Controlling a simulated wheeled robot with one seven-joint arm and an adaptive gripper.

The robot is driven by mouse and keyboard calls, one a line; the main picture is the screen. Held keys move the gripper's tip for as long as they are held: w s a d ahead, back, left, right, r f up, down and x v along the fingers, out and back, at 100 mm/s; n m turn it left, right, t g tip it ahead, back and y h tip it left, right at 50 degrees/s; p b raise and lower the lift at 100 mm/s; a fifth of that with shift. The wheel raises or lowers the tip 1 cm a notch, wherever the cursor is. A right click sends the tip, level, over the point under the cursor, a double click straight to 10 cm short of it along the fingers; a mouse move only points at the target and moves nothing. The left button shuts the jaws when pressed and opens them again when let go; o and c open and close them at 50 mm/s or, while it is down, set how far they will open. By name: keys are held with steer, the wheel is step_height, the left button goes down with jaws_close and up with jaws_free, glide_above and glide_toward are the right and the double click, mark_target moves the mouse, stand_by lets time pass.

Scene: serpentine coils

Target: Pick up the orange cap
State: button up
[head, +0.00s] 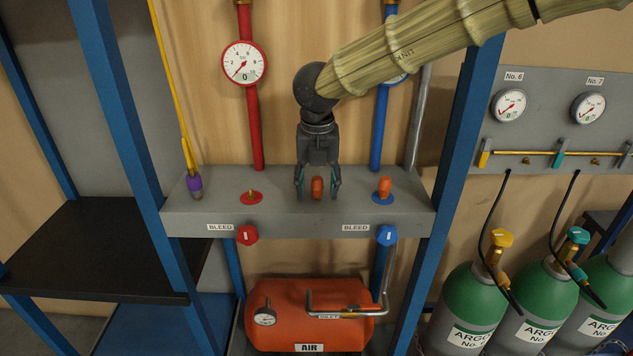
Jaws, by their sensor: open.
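An orange cap (317,188) stands upright on the grey shelf (215,205), near its middle. My gripper (317,195) points down over it, open, with one finger at the cap's left and one at its right. Small gaps show between the fingers and the cap, so it does not look gripped. A second orange piece (383,187) sits on the blue round flange (382,199) to the right. The red round flange (251,197) to the left shows a small bare brass stub. The back of the cap is hidden.
Red (247,235) and blue (387,235) knobs stick out below the shelf's front edge. A red pipe (254,130) and a blue pipe (379,130) rise behind the shelf. Blue posts (458,120) flank the shelf.

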steer(key=shift+w+f, duration=0.5)
steer(key=shift+w, duration=0.15)
steer(key=c, duration=0.4)
steer(key=shift+s+r, duration=0.3)
steer(key=shift+s, duration=0.1)
steer(key=c, duration=0.6)
steer(key=shift+w+f, duration=0.1)
